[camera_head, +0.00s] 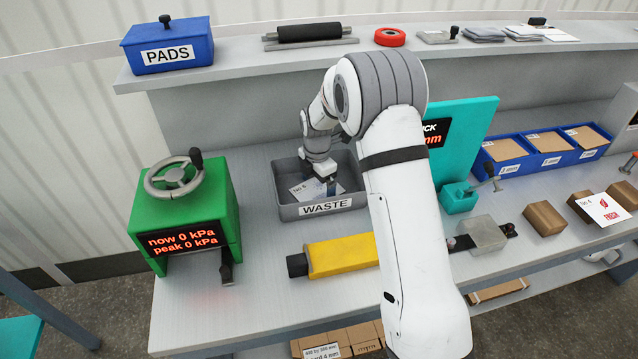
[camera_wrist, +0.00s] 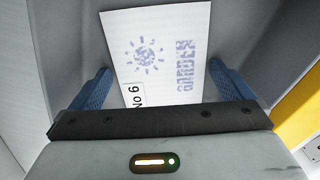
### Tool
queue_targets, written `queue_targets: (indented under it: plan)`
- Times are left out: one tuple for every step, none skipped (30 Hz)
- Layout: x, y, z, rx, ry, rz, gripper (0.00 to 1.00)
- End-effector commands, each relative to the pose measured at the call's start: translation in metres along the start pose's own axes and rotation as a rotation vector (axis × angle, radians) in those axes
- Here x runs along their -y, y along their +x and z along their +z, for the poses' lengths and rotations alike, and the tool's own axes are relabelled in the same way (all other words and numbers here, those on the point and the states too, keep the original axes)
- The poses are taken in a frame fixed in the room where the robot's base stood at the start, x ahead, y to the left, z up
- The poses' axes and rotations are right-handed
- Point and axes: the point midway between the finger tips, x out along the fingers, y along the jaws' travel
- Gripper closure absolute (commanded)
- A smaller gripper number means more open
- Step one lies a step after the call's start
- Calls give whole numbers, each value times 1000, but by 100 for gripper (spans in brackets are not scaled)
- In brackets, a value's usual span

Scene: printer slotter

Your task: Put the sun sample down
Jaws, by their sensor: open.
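The sun sample (camera_wrist: 155,50) is a white card with a faint blue-grey sun print, a block of lettering and a "No 6" label. In the head view the card (camera_head: 304,190) lies in the grey waste bin (camera_head: 327,207), partly hidden by my gripper. My gripper (camera_head: 328,184) reaches down into the bin. In the wrist view its two blue fingers (camera_wrist: 168,88) stand wide apart on either side of the card, with a gap at each side. The gripper is open and holds nothing.
A green press (camera_head: 186,213) stands left of the bin. A yellow-bodied tool (camera_head: 342,254) lies in front of it. A teal machine (camera_head: 465,140), blue trays (camera_head: 541,150) and a "No 4" card (camera_head: 603,208) are to the right. A shelf with a blue pads box (camera_head: 168,47) runs behind.

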Motion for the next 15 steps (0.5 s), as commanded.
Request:
queue_targets:
  plan:
    - [0,-2,0,0,0,0,0]
    - [0,-4,0,0,0,0,0]
    - [0,-6,0,1,0,2,0]
    - [-1,-9,1,1,1,3,0]
    - [-1,-13,1,1,1,3,0]
    - [-1,-20,1,1,1,3,0]
    - [-1,-26,1,2,1,5,0]
    - [-1,-32,1,2,1,5,0]
    - [-1,-41,1,2,1,6,0]
    - [-1,-48,1,2,1,6,0]
    - [-1,-55,1,2,1,6,0]
    - [0,-64,1,2,1,5,0]
    - [-1,-70,1,2,1,5,0]
    - [-1,-76,1,2,1,5,0]
    - [-1,-85,1,2,1,4,0]
